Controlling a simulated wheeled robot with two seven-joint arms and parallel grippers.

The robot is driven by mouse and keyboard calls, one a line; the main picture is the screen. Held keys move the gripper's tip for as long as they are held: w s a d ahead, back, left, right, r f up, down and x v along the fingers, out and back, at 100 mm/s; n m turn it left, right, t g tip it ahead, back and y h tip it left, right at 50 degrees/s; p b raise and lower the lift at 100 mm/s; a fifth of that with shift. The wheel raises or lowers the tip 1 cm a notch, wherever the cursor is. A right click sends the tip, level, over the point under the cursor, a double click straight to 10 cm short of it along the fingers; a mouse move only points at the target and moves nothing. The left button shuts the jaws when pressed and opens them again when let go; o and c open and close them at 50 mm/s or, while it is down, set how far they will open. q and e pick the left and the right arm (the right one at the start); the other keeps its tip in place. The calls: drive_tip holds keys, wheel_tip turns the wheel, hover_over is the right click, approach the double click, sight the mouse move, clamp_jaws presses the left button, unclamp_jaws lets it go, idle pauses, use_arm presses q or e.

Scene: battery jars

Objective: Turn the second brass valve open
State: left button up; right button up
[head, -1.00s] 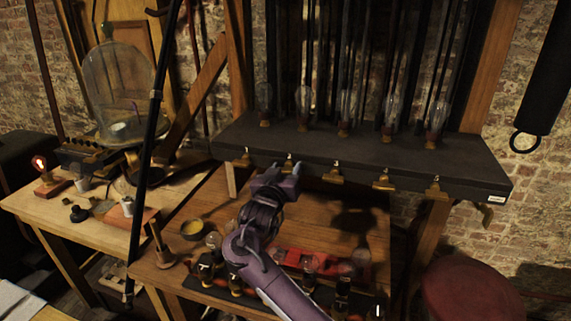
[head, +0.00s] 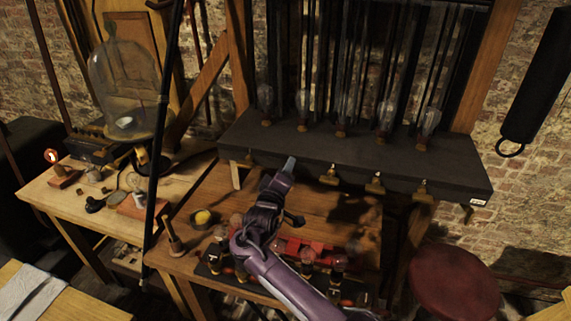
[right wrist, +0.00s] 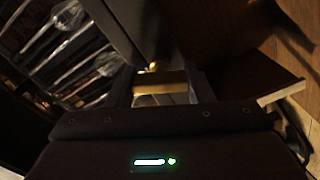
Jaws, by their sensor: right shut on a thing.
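A row of brass valves hangs along the front edge of the dark shelf (head: 400,165). The first valve (head: 249,157), third valve (head: 328,176), fourth valve (head: 375,184) and fifth valve (head: 422,193) show in the head view. My right gripper (head: 286,170) is at the second valve's place and hides that valve there. In the right wrist view, the second brass valve (right wrist: 160,80) lies between the fingers of my right gripper (right wrist: 160,92), which is shut on it. How far the valve is turned cannot be told. My left gripper is out of view.
Glass tubes and bulbs (head: 341,118) stand on the shelf above the valves. Below, a wooden bench (head: 225,195) holds a red rack (head: 300,246) and small lamps under my right arm. A glass bell jar (head: 125,90) stands at left, a red stool (head: 455,283) at right.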

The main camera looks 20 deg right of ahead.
drive_tip(key=n+p, duration=0.2)
drive_tip(key=n, duration=0.1)
drive_tip(key=shift+a+n+p, duration=0.1)
drive_tip(key=shift+n+p, duration=0.3)
drive_tip(key=shift+n, duration=0.6)
drive_tip(key=shift+c, duration=0.2)
drive_tip(key=shift+f, duration=0.15)
drive_tip(key=o, duration=1)
drive_tip(key=shift+s, duration=0.1)
drive_tip(key=b+v, duration=0.1)
drive_tip(key=v, duration=0.6)
drive_tip(key=shift+s+a, duration=0.25)
drive_tip(key=shift+a, duration=0.05)
